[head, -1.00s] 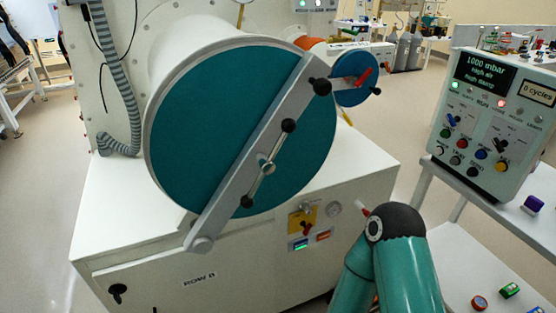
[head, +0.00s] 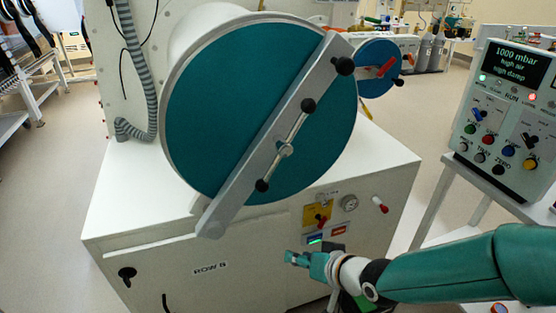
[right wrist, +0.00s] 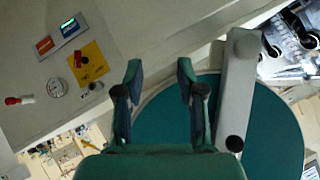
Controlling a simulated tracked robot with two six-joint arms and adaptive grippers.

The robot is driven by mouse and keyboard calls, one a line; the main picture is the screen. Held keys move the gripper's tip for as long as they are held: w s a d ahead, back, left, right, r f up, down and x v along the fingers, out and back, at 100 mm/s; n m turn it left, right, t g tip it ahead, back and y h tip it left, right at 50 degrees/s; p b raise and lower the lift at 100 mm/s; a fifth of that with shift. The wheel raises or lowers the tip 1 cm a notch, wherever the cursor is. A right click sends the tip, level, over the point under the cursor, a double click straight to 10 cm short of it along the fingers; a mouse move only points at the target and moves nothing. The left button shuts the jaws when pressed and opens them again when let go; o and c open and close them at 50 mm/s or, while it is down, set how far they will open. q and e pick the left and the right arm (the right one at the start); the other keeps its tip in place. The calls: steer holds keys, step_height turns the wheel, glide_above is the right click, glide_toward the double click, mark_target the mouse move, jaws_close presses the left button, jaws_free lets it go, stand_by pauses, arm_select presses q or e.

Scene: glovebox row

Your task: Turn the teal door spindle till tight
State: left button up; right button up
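The large round teal door (head: 215,85) closes the white cylinder, with a grey bar (head: 240,180) slanting across it. The spindle (head: 285,150) sits at the bar's middle, its thin silver handle slanted lower left to upper right with a black knob at each end. My right gripper (head: 288,257) is below and apart from the door, in front of the white cabinet. In the right wrist view its two fingers (right wrist: 160,78) are spread and empty. The door (right wrist: 275,125), the grey bar (right wrist: 236,85) and one black knob (right wrist: 235,144) lie beyond them. My left gripper is not in view.
A smaller blue door (head: 378,62) with a red handle is at the right. The cabinet (head: 190,275) carries a yellow switch plate (head: 313,216), a gauge (head: 348,202) and a red-tipped knob (head: 381,205). A control box (head: 510,110) reading 1000 mbar stands on a shelf at right.

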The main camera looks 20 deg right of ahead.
step_height(320, 180, up, 12)
steer(key=s+d+f+t+b, duration=0.1)
steer(key=d+t, duration=0.1)
steer(key=t, duration=0.2)
steer(key=t+b, duration=0.1)
steer(key=t, duration=0.3)
glide_toward(286, 149)
steer(key=shift+y, duration=0.4)
steer(key=p+x, duration=0.1)
steer(key=x, duration=0.2)
steer(key=p+x, duration=0.1)
steer(key=x, duration=0.3)
steer(key=p+x, duration=0.1)
steer(key=x, duration=0.2)
steer(key=shift+w+d, duration=0.2)
steer(key=shift+w, duration=0.15)
steer(key=shift+f, duration=0.1)
jaws_close()
